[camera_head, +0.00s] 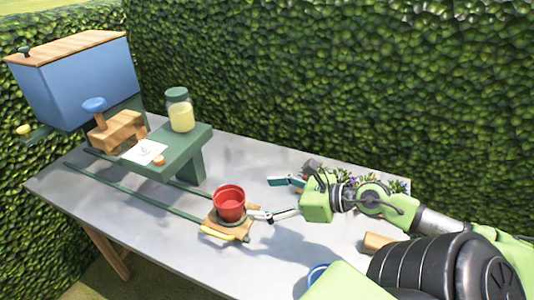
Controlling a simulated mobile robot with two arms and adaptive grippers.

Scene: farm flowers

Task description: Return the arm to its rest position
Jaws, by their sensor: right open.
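My right gripper (277,198) reaches in from the right over the table, with its two fingers spread apart and nothing between them. Its lower fingertip is close to the right side of a red pot (229,203); I cannot tell whether they touch. The pot stands upright on a small wooden carriage (216,229) at the near end of green rails. My right arm (385,207) stretches back to the lower right. My left gripper is not in view.
A grey table (130,203) carries a blue hopper (80,78), a green stand (190,150) with a jar (180,110), and several flowers (345,180) behind my arm. A blue-rimmed item (318,273) is at the near edge. Hedges stand behind and left.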

